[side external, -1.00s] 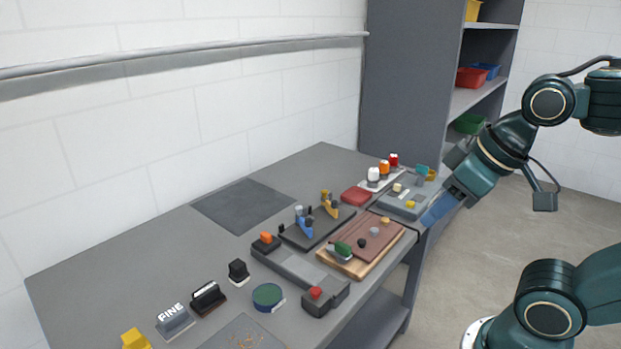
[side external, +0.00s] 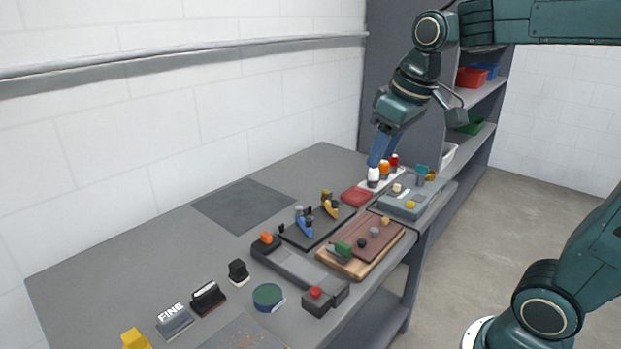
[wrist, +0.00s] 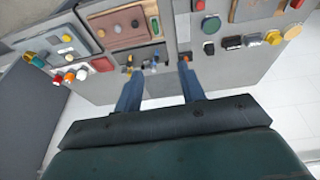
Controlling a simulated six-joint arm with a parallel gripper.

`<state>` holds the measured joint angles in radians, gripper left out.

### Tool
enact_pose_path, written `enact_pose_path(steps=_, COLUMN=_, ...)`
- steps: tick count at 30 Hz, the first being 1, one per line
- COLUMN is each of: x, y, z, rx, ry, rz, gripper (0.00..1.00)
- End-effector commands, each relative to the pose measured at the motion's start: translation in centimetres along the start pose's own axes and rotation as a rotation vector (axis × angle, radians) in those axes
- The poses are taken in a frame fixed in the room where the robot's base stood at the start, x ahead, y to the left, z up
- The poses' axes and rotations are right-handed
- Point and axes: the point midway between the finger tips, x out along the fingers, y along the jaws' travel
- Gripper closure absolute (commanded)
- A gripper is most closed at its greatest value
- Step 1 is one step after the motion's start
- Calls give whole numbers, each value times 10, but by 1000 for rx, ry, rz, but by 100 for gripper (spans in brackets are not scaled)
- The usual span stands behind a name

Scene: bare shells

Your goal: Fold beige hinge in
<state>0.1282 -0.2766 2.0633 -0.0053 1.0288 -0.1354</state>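A dark plate (side external: 312,232) in the middle of the table bears a blue folding piece (side external: 305,227) and a tan-orange folding piece (side external: 332,212), which is the closest in colour to a beige hinge. Both stand tilted up from the plate beside small posts. They also show small in the wrist view, where the tan-orange piece (wrist: 129,70) is near the left fingertip. My gripper (side external: 377,160) hangs in the air, fingers down, in front of the back of the table in the side view. In the wrist view its two blue fingers (wrist: 160,74) are wide apart with nothing between them.
White, orange and red capped items (side external: 384,169) stand at the back, by a red block (side external: 356,196) and a grey box (side external: 410,200). A wooden board (side external: 362,250) lies right of the plate. A grey rail with a red button (side external: 316,293) is in front. The left of the table is mostly clear.

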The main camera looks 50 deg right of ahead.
Motion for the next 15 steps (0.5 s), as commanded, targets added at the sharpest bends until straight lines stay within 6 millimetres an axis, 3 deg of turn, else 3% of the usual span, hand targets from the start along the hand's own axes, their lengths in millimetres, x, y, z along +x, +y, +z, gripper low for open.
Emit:
enact_pose_path(steps=6, x=18, y=23, z=-44, rx=-3, ry=-62, rz=3, gripper=60)
enact_pose_path(steps=15, x=53, y=59, z=-95, rx=-9, ry=-142, rz=-2, gripper=60)
